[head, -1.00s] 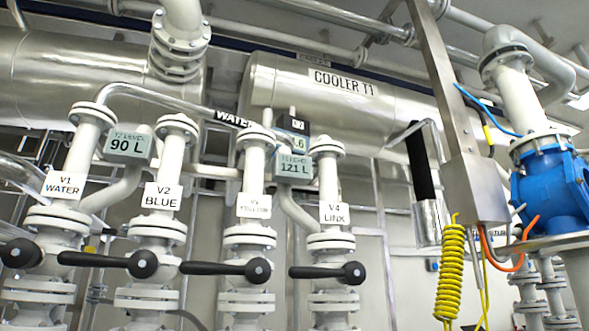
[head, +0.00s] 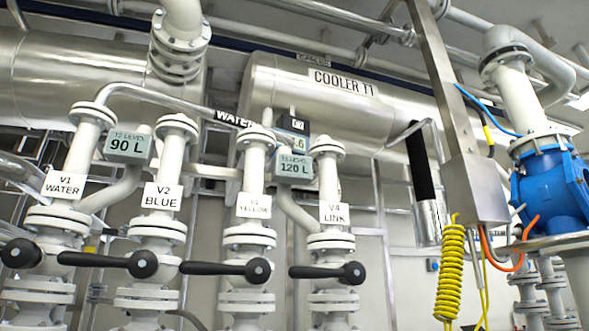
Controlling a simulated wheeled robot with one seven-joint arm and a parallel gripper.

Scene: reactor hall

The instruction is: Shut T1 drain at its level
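The cooler T1 tank (head: 300,95), a horizontal metal cylinder labelled "COOLER T1", hangs at upper middle in the head view. Its level display (head: 294,167) appears to read 120 L. The T2 level display (head: 128,147) reads 90 L. Valves V1 WATER (head: 56,218), V2 BLUE (head: 160,230), V3 YELLOW (head: 250,236) and V4 LINK (head: 330,241) stand in a row on white vertical pipes. The black levers of V2, V3 and V4 lie roughly horizontal across the pipes; V1's lever is cut by the left edge. No valve labelled as T1 drain shows. My gripper is not in view.
A grey post with a box (head: 472,190) and a coiled yellow hose (head: 450,270) stand right of the valves. A blue valve body or pump (head: 550,190) is at far right. A black-sleeved pipe (head: 420,165) hangs below the tank. Grey wall and frames are behind.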

